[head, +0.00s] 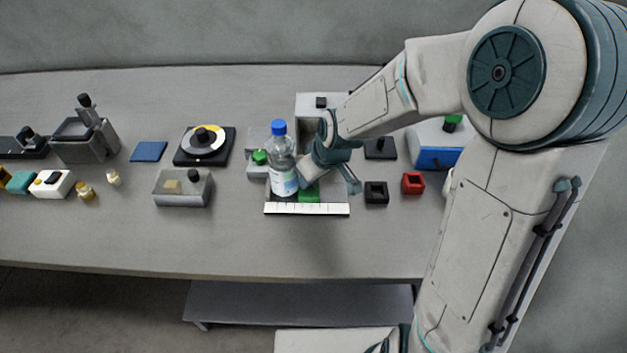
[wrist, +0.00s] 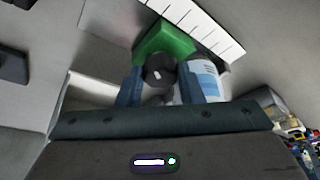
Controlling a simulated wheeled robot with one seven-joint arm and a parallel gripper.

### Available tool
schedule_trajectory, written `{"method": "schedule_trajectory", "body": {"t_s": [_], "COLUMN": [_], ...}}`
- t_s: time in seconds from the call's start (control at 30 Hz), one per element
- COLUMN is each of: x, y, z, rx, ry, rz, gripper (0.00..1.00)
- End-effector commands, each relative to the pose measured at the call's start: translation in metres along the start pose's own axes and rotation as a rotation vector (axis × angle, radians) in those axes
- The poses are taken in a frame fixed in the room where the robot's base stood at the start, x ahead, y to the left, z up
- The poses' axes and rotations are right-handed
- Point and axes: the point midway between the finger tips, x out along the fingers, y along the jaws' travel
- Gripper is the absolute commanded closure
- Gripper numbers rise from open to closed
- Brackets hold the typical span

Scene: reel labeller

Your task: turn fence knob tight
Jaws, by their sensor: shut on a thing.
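The fence is a green block (wrist: 165,42) behind a white strip with tick marks (wrist: 212,28). In the head view the fence (head: 310,195) shows only partly below my gripper. The fence knob (wrist: 160,70) is dark and round, with a small white mark on its face, and sits against the green block. My gripper (wrist: 160,82) has its two blue fingers on either side of the knob and is shut on it. In the head view my gripper (head: 327,178) points down over the fence and hides the knob.
A clear bottle with a blue cap (head: 283,165) stands upright just left of my gripper, very close to one finger. A black open box (head: 376,193) and a red one (head: 413,183) are to the right. The front table strip is clear.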

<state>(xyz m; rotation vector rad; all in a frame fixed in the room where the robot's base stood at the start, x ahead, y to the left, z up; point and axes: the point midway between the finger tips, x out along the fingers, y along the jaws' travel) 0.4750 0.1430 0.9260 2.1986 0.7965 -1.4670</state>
Motion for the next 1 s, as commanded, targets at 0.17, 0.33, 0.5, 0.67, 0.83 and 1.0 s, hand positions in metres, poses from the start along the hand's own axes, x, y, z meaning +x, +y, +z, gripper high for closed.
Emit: {"method": "schedule_trajectory", "body": {"t_s": [0.17,0.33,0.5,0.67,0.83,1.0], "x": [0.0005,-0.0003,-0.0005,-0.0005,-0.0004,-0.0012], "y": [-0.0007,-0.0002,0.0000,0.0001,-0.0001,-0.0001], "z": [-0.0005,-0.0004,-0.0003,-0.0002,-0.0001,-0.0001], "rx": [0.033,0.044,0.044,0.044,0.043,0.043], "ry": [0.002,0.000,0.000,0.000,-0.001,-0.001], "rz": [0.014,0.018,0.018,0.018,0.018,0.018], "gripper": [0.89,0.89,0.89,0.55,0.45,0.45]}}
